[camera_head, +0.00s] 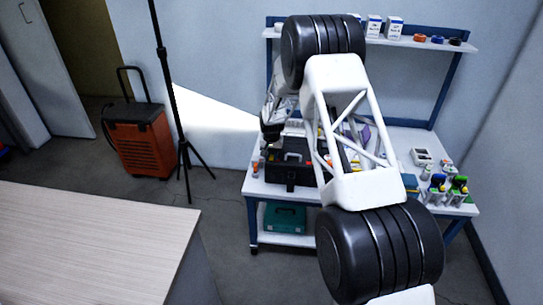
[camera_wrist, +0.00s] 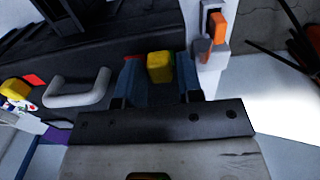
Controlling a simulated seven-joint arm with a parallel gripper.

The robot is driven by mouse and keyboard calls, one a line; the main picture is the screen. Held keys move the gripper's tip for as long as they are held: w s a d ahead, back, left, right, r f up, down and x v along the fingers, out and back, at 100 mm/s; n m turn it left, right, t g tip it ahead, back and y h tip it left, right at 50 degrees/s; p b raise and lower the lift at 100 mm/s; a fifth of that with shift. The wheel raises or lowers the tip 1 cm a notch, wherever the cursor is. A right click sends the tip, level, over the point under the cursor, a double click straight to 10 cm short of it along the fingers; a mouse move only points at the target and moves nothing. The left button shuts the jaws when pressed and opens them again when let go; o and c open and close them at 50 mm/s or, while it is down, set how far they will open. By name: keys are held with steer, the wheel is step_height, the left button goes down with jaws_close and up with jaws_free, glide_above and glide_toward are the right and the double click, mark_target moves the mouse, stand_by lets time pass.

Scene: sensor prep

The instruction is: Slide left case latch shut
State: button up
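The black case (camera_head: 290,172) sits on the workbench, below my gripper (camera_head: 271,132), which is small and partly dark in the head view. In the wrist view the dark case (camera_wrist: 60,50) fills the upper left, with a grey handle (camera_wrist: 80,92) on it. A yellow block (camera_wrist: 160,67), seemingly a latch, shows between the two blue-grey fingers of my gripper (camera_wrist: 158,84). The fingers are apart, with narrow gaps beside the block; I cannot tell whether either touches it. A second yellow piece (camera_wrist: 15,89) lies beyond the handle at the left.
An orange-and-white item (camera_wrist: 217,28) stands close beside the right finger. The workbench (camera_head: 268,192) holds bottles and tools (camera_head: 448,188) at the right. A teal box (camera_head: 285,218) sits on the lower shelf. A black tripod (camera_head: 185,150) and an orange unit (camera_head: 143,138) stand at left.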

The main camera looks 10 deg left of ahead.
jaws_close()
steer(key=shift+d, duration=1.35)
steer(key=shift+o, duration=1.7)
jaws_free()
